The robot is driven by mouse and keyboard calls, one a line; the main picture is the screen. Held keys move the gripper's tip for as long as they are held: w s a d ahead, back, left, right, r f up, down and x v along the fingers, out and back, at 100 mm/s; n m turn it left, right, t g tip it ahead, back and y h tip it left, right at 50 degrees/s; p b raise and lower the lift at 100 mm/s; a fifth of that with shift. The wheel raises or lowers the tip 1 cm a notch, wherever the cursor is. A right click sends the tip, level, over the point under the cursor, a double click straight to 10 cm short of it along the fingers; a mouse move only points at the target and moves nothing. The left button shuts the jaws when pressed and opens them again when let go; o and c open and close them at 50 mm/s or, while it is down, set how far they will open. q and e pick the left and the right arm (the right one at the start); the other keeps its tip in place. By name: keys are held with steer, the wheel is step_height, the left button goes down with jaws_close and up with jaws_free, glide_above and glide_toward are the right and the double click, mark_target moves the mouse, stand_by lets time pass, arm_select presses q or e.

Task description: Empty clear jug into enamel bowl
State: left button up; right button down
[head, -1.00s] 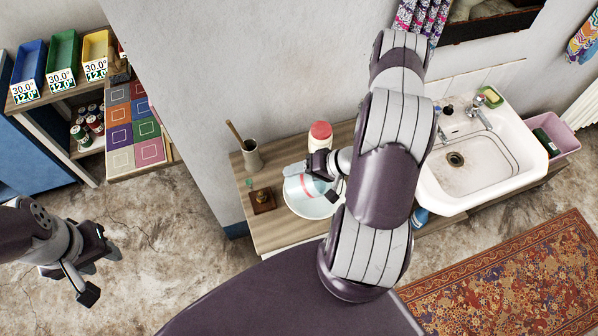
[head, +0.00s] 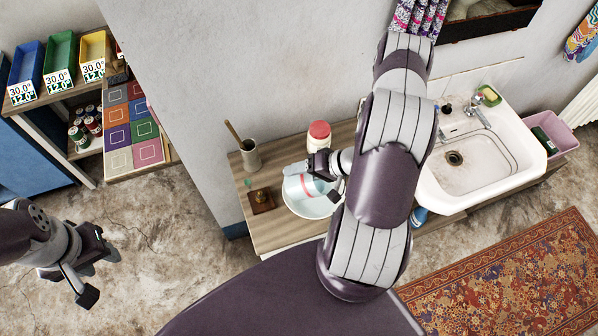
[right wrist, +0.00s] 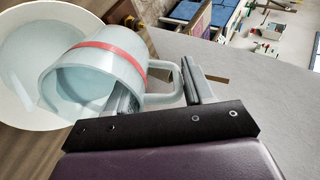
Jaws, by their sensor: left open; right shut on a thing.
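The clear jug (right wrist: 108,65), with a red band, is tilted well over in the right wrist view, its mouth toward the enamel bowl (right wrist: 22,50). My right gripper (right wrist: 158,82) is shut on the jug's handle. In the head view, the jug (head: 297,187) is over the white bowl (head: 312,211) on the wooden counter, and my right gripper (head: 328,177) is beside it, partly covering both. I cannot tell how much liquid is in the jug or bowl. My left gripper (head: 96,268) is open and empty, above the floor at the left.
A red-lidded jar (head: 319,135) stands behind the bowl. A grey pot with a wooden stick (head: 250,155) and a small brown block-like item (head: 261,200) stand to its left. A white sink (head: 480,160) is at the right. My right arm hides the counter between bowl and sink.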

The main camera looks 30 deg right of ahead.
steer(key=shift+s+d+y, duration=0.25)
steer(key=shift+d+y, duration=0.05)
steer(key=shift+t, duration=0.3)
stand_by(0.7)
steer(key=shift+s+d+f+b, duration=0.15)
steer(key=shift+b, duration=0.4)
steer(key=shift+s+d+t+y, duration=0.2)
steer(key=shift+t+y, duration=0.1)
steer(key=shift+y, duration=0.1)
steer(key=shift+b, duration=0.3)
stand_by(0.3)
steer(key=shift+s+d+f+t+y+b, duration=0.15)
steer(key=shift+d+t+y+b, duration=0.15)
steer(key=shift+b, duration=0.15)
steer(key=shift+s, duration=0.1)
steer(key=shift+r, duration=0.2)
